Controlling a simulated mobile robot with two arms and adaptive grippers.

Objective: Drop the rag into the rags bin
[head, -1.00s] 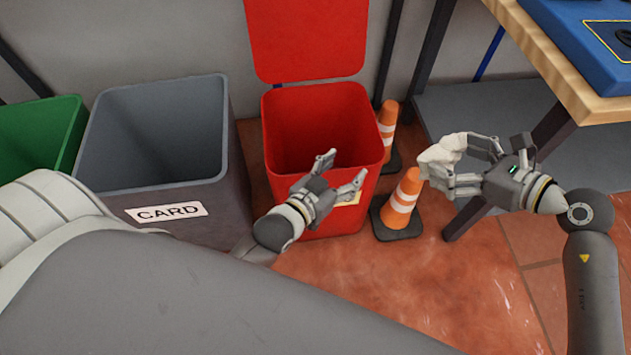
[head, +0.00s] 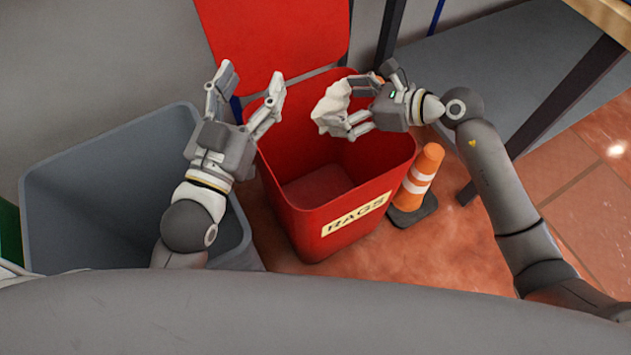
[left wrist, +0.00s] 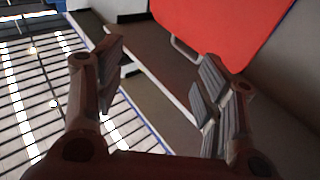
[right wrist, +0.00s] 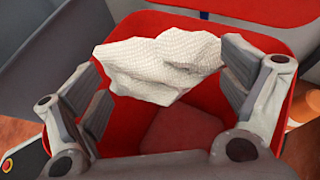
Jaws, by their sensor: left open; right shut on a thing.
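The rag (head: 331,108) is white and crumpled, held at the fingertips of my right gripper (head: 352,106). In the head view it is over the opening of the red rags bin (head: 352,213), which is labelled RAGS and has its red lid (head: 275,38) raised. In the right wrist view the rag (right wrist: 160,65) spans between the fingers (right wrist: 165,75), with the bin's red floor (right wrist: 180,130) below. The bin looks empty where I can see inside. My left gripper (head: 248,98) is open and empty near the bin's left rim; the left wrist view shows its spread fingers (left wrist: 155,85).
A grey bin (head: 60,180) stands left of the red bin. An orange and white cone (head: 420,180) stands close to its right side. A table leg (head: 545,115) and grey shelf (head: 490,60) are further right.

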